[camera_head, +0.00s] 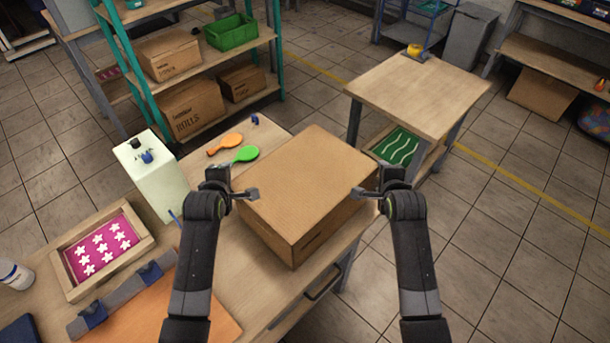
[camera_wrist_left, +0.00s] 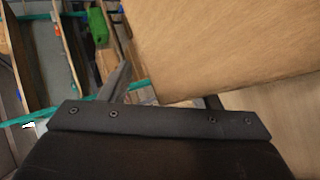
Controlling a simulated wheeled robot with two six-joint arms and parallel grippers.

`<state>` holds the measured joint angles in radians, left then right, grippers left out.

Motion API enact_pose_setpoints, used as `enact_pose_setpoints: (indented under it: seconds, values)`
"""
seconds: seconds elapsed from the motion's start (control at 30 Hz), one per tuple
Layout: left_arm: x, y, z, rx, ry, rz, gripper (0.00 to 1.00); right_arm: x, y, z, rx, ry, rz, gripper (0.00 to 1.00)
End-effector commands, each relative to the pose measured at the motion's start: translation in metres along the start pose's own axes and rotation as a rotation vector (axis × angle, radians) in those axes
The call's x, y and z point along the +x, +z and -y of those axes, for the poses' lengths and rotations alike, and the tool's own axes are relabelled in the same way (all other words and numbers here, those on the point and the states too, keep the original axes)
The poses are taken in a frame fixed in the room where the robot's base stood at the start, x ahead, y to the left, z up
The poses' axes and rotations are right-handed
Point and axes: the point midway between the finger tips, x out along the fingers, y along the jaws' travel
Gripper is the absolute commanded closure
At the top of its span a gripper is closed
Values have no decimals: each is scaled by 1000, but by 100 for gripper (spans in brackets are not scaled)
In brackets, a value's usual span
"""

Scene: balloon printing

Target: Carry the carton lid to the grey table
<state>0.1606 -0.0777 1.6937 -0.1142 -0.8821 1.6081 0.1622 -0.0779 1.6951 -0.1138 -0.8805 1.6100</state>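A closed brown cardboard carton (camera_head: 305,188) stands on the wooden workbench in front of me. Its flat top is the lid, and I cannot make out a seam between lid and box. My left gripper (camera_head: 236,190) is open at the carton's left edge. My right gripper (camera_head: 374,188) appears open at its right edge. In the left wrist view the cardboard (camera_wrist_left: 230,45) fills the upper right and covers part of one finger. Contact with the carton cannot be told. A table with a wooden top (camera_head: 420,92) and grey legs stands behind to the right.
Orange and green paddles (camera_head: 244,154) lie behind the carton. A pale canister (camera_head: 148,180) and a framed pink star screen (camera_head: 102,244) are on the left. A yellow roll (camera_head: 414,50) sits at the table's far edge; most of its top is clear. Shelves (camera_head: 205,55) stand behind.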

Motion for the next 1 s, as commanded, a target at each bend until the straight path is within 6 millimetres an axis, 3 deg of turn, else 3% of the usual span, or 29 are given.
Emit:
enact_pose_setpoints:
  seconds: [0.43, 1.0]
  values:
    - [-24, 6, -38, -15, 9, 13, 45, -23, 5, 33, 7, 4, 12, 45]
    - [-26, 6, -42, -16, 10, 14, 45, -25, 5, 36, 7, 5, 12, 45]
